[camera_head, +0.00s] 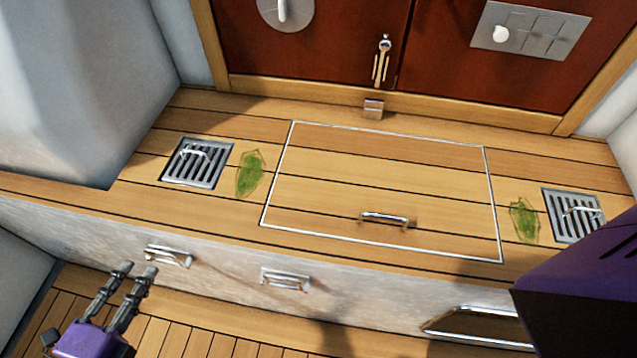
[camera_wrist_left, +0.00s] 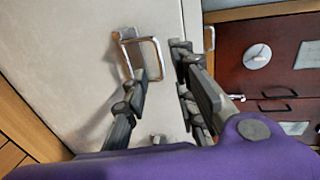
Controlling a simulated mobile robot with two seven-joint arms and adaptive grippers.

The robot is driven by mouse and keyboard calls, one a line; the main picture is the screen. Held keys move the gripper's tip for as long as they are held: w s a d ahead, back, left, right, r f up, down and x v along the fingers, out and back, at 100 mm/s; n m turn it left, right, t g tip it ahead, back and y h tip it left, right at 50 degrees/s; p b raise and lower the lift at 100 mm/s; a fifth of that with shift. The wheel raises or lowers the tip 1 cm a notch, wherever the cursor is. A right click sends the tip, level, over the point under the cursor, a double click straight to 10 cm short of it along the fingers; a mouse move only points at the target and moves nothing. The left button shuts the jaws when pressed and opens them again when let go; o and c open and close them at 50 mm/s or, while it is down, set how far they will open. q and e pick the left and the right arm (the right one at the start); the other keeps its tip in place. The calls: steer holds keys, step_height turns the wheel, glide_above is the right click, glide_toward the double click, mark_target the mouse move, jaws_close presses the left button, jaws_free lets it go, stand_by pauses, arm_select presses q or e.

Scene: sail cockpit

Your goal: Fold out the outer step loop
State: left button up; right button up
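Two chrome step loops sit on the white riser below the wooden deck: a left one (camera_head: 168,256) and a right one (camera_head: 285,279). I cannot tell from the pictures which is called the outer. The left loop's bar stands slightly off its plate; the right one looks flatter. My left gripper (camera_head: 136,270) is open and empty, just left of and below the left loop. In the left wrist view, a chrome loop (camera_wrist_left: 156,43) lies just beyond the fingertips of the left gripper (camera_wrist_left: 160,62), close to one finger. Contact is unclear. My right gripper is out of view.
Two drain grates (camera_head: 197,163) (camera_head: 575,215), a framed hatch (camera_head: 380,180) with a handle, and two green leaves (camera_head: 249,173) (camera_head: 524,220) are on the deck. Red doors (camera_head: 310,55) stand behind. A dark framed panel (camera_head: 480,327) is low right. My purple right arm covers the right edge.

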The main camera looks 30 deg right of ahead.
arm_select(q)
steer(key=x, duration=0.5)
steer(key=shift+b, duration=0.4)
jaws_close()
